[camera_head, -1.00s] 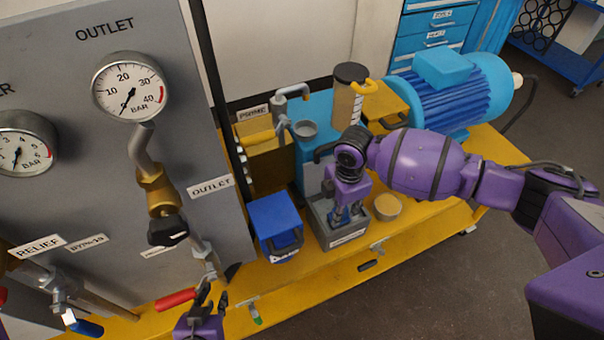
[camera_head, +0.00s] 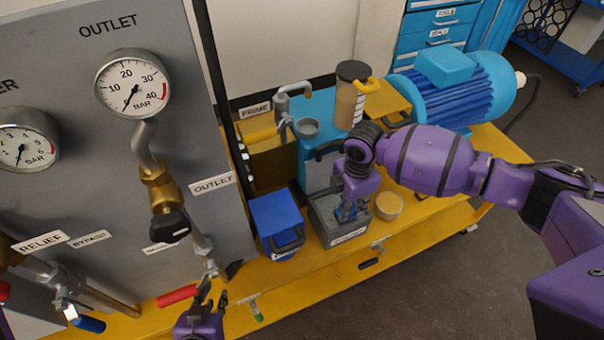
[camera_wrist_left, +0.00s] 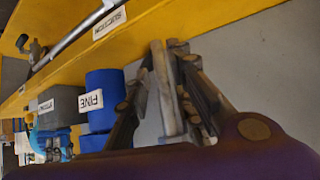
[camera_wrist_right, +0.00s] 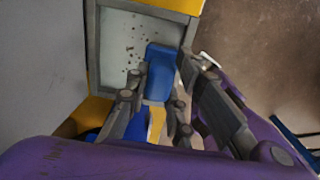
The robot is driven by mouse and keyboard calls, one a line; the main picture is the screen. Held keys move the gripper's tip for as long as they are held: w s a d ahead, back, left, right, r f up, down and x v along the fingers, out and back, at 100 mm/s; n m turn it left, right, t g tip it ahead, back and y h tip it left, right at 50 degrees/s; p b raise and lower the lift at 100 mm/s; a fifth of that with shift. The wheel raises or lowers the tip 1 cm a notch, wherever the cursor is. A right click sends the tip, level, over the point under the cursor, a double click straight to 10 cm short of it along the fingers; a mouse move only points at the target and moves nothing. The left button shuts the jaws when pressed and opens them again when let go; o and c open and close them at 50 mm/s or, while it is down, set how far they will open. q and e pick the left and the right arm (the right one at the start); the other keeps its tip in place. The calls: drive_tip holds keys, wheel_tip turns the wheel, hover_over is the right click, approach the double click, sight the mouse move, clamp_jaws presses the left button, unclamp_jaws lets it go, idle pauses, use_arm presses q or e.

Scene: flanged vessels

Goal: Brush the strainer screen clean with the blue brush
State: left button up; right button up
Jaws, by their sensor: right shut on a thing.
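The blue brush (camera_wrist_right: 160,72) is in my right gripper (camera_wrist_right: 155,100), which is shut on it. The brush is over the strainer screen (camera_wrist_right: 115,25), a pale panel in a grey frame with dark specks scattered left of the brush. I cannot tell whether the bristles touch it. In the head view the right gripper (camera_head: 347,208) points down into the grey tray (camera_head: 328,228), and the brush is partly hidden. My left gripper (camera_head: 211,292) is low at the panel's foot, away from the screen. Its fingers (camera_wrist_left: 165,85) look empty, but their opening is unclear.
A blue bin (camera_head: 275,215) stands left of the tray and a round tan cup (camera_head: 388,206) right of it. Behind are a small metal cup (camera_head: 307,127) and a clear cylinder (camera_head: 348,100). A red-handled valve (camera_head: 177,296) is beside my left gripper.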

drive_tip(key=shift+w+d+f, duration=0.1)
drive_tip(key=shift+d, duration=0.3)
drive_tip(key=shift+w+d+f, duration=0.1)
drive_tip(key=shift+w+d, duration=0.15)
drive_tip(key=shift+d, duration=0.5)
drive_tip(key=shift+w+d, duration=0.1)
drive_tip(key=shift+d, duration=0.1)
drive_tip(key=shift+w+a+b, duration=0.1)
drive_tip(key=shift+w+b, duration=0.1)
drive_tip(key=shift+b, duration=0.1)
drive_tip(key=shift+w+a+f, duration=0.1)
drive_tip(key=shift+w+a, duration=0.15)
drive_tip(key=shift+w, duration=0.4)
drive_tip(key=shift+w+a+b, duration=0.2)
drive_tip(key=shift+w+b, duration=0.2)
drive_tip(key=shift+w, duration=0.2)
use_arm(q)
drive_tip(key=shift+s+d+f+g, duration=0.15)
drive_tip(key=shift+s+f, duration=0.25)
drive_tip(key=shift+f, duration=0.2)
drive_tip(key=shift+s+f+g, duration=0.15)
drive_tip(key=shift+s+f, duration=0.2)
drive_tip(key=shift+f, duration=0.2)
use_arm(e)
drive_tip(key=shift+a+r, duration=0.1)
drive_tip(key=shift+r, duration=0.1)
